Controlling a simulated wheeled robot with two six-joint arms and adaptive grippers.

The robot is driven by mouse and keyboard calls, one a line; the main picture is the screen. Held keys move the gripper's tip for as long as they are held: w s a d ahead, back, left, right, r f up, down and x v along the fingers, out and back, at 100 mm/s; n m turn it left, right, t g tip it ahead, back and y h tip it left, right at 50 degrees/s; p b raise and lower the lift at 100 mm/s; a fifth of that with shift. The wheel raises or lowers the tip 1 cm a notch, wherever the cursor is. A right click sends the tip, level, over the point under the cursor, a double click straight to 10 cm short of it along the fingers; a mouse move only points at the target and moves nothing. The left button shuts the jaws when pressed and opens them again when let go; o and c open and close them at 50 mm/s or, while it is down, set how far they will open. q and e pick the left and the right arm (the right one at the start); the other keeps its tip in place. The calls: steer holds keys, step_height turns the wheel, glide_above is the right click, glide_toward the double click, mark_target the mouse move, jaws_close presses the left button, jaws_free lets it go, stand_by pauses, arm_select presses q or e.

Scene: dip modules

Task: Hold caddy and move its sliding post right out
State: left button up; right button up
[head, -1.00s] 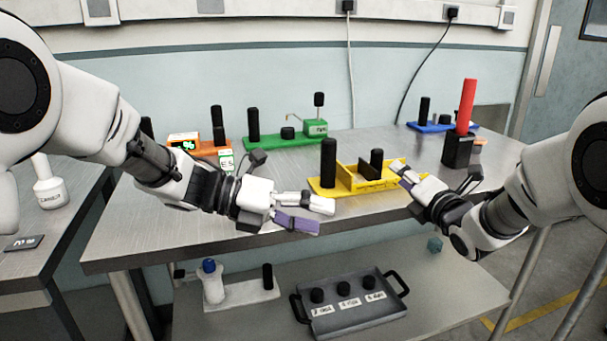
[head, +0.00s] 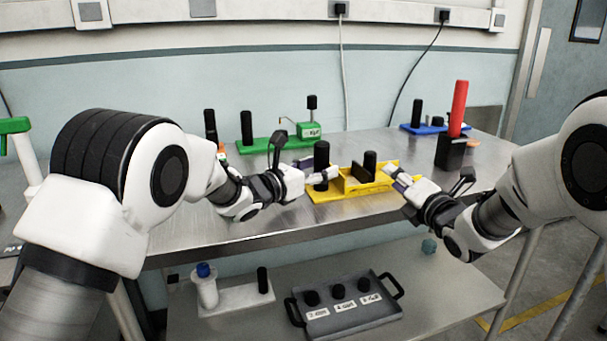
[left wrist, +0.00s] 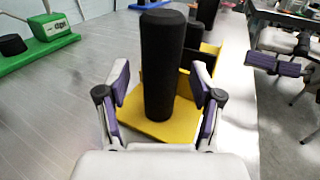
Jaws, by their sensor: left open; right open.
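The yellow caddy (head: 385,183) sits on the metal bench, with a tall black post (head: 322,160) at its left end and a shorter black post (head: 370,162) in its middle. My left gripper (head: 320,170) is open, with its fingers either side of the tall post. In the left wrist view the tall post (left wrist: 163,65) stands upright between the purple-padded fingers (left wrist: 160,100), with gaps visible on both sides. My right gripper (head: 397,178) is open at the caddy's right end; whether a finger touches the wall I cannot tell.
A green module (head: 270,143) stands behind on the bench, and a blue module (head: 425,129) farther back. A black holder with a red post (head: 458,108) is to the right. A grey tray (head: 345,305) lies on the lower shelf.

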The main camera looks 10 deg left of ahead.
arm_select(q)
steer(key=shift+w+d, duration=0.45)
steer(key=shift+w, duration=0.15)
jaws_close()
